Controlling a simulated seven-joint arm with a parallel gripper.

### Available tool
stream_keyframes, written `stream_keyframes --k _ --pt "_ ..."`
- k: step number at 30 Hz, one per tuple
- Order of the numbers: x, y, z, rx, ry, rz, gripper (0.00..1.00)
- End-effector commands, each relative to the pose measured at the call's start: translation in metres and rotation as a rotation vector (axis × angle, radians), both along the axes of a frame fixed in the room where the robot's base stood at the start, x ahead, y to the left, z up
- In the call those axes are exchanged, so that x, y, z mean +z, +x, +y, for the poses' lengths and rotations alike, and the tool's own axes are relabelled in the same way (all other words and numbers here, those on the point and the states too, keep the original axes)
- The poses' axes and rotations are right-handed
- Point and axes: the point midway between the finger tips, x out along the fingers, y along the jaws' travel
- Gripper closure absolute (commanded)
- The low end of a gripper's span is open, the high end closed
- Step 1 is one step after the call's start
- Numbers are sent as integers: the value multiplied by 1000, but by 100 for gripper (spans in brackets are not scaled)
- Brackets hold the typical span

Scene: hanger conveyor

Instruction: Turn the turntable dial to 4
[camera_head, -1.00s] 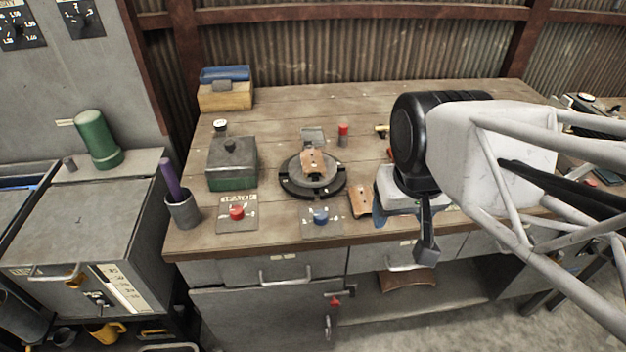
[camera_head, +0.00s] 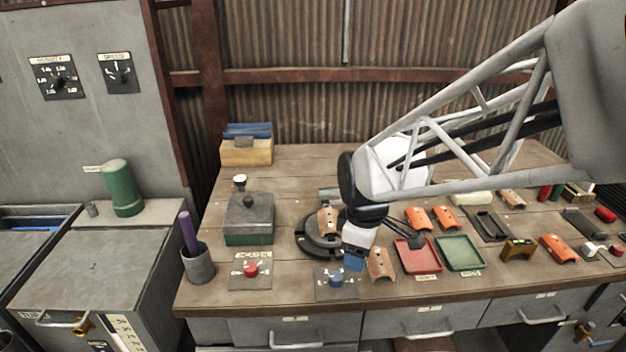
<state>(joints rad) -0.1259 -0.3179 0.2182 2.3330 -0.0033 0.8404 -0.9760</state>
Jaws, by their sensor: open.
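A round dark turntable (camera_head: 312,240) stands on the wooden workbench with an orange-brown curved piece (camera_head: 328,221) on it. My arm hides its right side. In front of it a blue dial knob (camera_head: 336,280) sits on a grey plate with markings too small to read. A red dial knob (camera_head: 251,270) on a similar plate (camera_head: 240,284) is to its left. I cannot read which dial is labelled for the turntable.
A lidded green-grey box (camera_head: 249,222) and a cup (camera_head: 198,265) with a purple stick stand left. A brown curved piece (camera_head: 381,264) lies right of the blue knob. A red tray (camera_head: 418,258) and a green tray (camera_head: 460,254) lie further right.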

Motion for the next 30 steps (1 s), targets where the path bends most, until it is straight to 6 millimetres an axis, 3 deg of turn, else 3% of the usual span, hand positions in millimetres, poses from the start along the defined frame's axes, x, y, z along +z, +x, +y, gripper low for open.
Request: stream_keyframes --k 6,12,30 --pt "-32 32 21 279 -16 43 37" --pt "-50 47 32 430 -21 62 37" --pt "-57 50 35 467 -22 66 37"
